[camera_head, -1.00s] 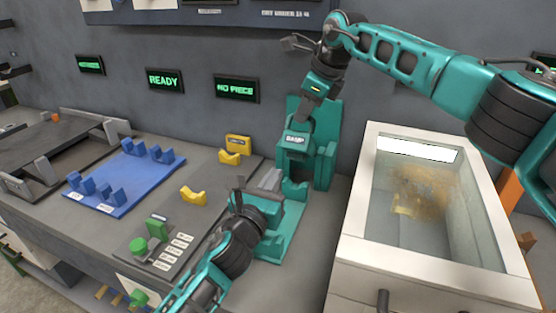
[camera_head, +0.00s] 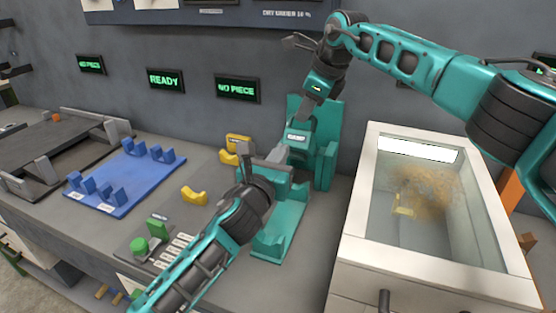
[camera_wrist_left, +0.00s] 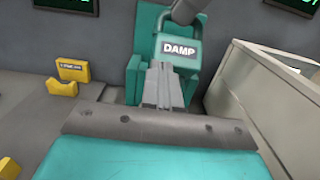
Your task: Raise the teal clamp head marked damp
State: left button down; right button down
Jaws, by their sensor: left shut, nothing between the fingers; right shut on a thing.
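The teal clamp head (camera_head: 299,153) marked DAMP is on the teal clamp stand (camera_head: 328,125) by the back wall. In the left wrist view the clamp head (camera_wrist_left: 181,52) shows its white label facing me. My right gripper (camera_head: 304,124) comes down from above and is shut on the top of the clamp head; the exact grip is hard to see. My left gripper (camera_head: 276,153) is shut and empty, its grey fingers just in front of the clamp head below the label. In the left wrist view the left fingertips (camera_wrist_left: 161,72) overlap the clamp's lower front; contact is unclear.
A glass-sided white tank (camera_head: 360,200) with cloudy amber liquid stands to the right. A blue fixture plate (camera_head: 118,182), yellow cradles (camera_head: 194,196) and a green-knobbed control panel (camera_head: 150,245) are to the left. The teal clamp base (camera_head: 275,235) lies below my left gripper.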

pick_arm(q)
jog(key=shift+w+a+r, duration=0.15)
jog(key=shift+w+r, duration=0.1)
jog(key=shift+r, duration=0.1)
pick_arm(e)
jog(key=shift+s+a+f, duration=0.1)
jog(key=shift+s+f, duration=0.2)
jog(key=shift+f, duration=0.2)
jog(key=c, duration=1.1)
grip_release()
jog(key=shift+r, duration=0.35)
pick_arm(q)
jog(key=v, duration=1.3)
jog(key=shift+d, duration=0.25)
pick_arm(e)
jog(key=v, duration=1.1)
jog(key=shift+w+d+r, duration=0.1)
jog(key=shift+d+r, duration=0.15)
jog(key=shift+r, duration=0.15)
